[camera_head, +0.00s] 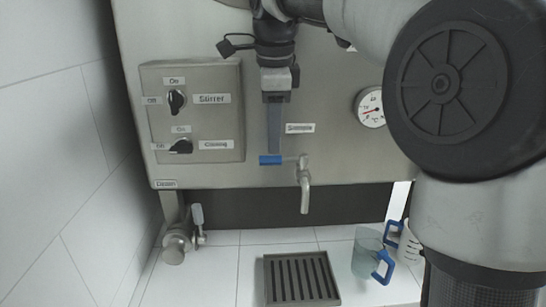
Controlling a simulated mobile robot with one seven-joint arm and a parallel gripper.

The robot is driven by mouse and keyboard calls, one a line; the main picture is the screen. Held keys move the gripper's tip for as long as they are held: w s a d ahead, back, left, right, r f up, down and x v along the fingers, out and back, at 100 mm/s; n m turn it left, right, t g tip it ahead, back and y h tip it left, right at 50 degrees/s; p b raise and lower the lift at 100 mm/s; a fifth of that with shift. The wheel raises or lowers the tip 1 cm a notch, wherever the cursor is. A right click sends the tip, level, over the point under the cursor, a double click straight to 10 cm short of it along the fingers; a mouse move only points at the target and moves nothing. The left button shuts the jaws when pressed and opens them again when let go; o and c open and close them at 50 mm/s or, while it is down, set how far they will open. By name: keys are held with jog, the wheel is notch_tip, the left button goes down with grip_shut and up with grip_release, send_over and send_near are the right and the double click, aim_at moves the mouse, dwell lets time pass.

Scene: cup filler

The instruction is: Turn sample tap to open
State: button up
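The sample tap (304,185) is a metal spout on the front of the steel panel, below a label (300,128) that seems to read "Sample". A small blue piece (270,160), apparently the tap's handle, shows left of the spout. My gripper (275,148) hangs down in front of the panel, its grey fingers ending right at the blue piece. The fingers overlap in this view, so I cannot tell whether they are apart, or whether they touch or hold the blue piece.
A box (210,115) with Stirrer and Cooling knobs is at left, a round gauge (370,108) at right. A valve (178,243) sits low left. A drain grate (300,278) lies below the tap.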

aim_at(273, 156)
jog(key=f, duration=0.2)
jog(key=w+f, duration=0.1)
jog(key=f, duration=0.2)
jog(key=shift+b, duration=0.3)
grip_shut()
